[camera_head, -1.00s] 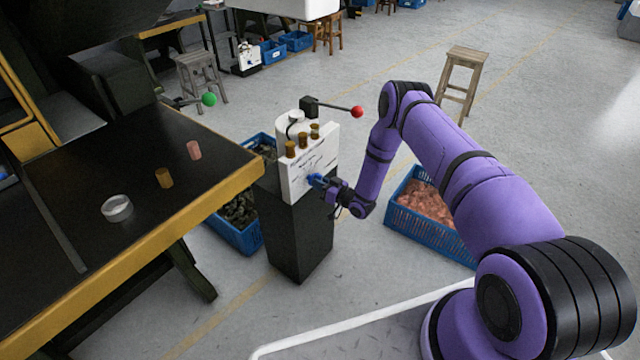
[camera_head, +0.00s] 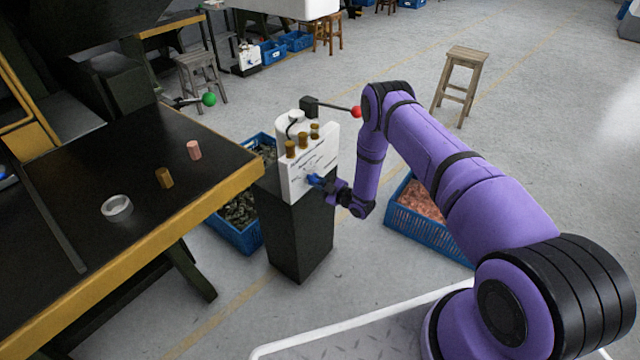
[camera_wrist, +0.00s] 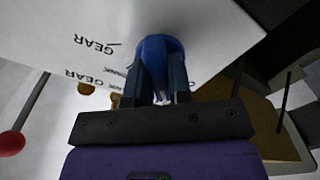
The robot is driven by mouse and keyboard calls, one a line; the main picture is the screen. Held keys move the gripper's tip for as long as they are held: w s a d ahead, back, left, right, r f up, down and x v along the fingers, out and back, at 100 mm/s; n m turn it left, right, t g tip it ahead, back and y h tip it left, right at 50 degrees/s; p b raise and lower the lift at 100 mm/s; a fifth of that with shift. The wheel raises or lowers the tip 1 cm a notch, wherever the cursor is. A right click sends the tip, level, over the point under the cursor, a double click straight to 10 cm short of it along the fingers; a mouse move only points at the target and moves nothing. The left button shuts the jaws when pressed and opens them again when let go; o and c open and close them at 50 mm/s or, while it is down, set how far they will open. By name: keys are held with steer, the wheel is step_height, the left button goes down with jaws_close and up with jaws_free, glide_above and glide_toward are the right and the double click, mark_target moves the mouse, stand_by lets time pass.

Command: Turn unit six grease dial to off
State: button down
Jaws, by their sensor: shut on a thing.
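The unit is a white panel box (camera_head: 296,187) on a black pedestal, with lettering and brass fittings on it. A blue dial (camera_head: 314,180) sits low on its front face. In the wrist view the blue dial (camera_wrist: 155,50) is between the two dark fingers of my gripper (camera_wrist: 158,80), which are shut on it. In the head view my gripper (camera_head: 331,186) reaches the dial from the right. The lettering on the panel appears upside down in the wrist view, and part reads "GEAR". The fingers hide part of the dial, so I cannot read its setting.
A red-knobbed lever (camera_head: 357,112) sticks out above the panel, close to my arm. A blue crate (camera_head: 428,232) of copper-coloured pieces stands right of the pedestal, and another crate (camera_head: 237,236) stands behind its left side. A black table (camera_head: 85,215) fills the left.

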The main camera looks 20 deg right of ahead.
steer(key=shift+s+n, duration=0.1)
steer(key=shift+n, duration=1.6)
steer(key=shift+d+f, duration=0.1)
steer(key=c, duration=1)
jaws_free()
steer(key=shift+c, duration=0.2)
steer(key=v, duration=1)
steer(key=shift+s+d, duration=0.2)
steer(key=shift+s, duration=0.1)
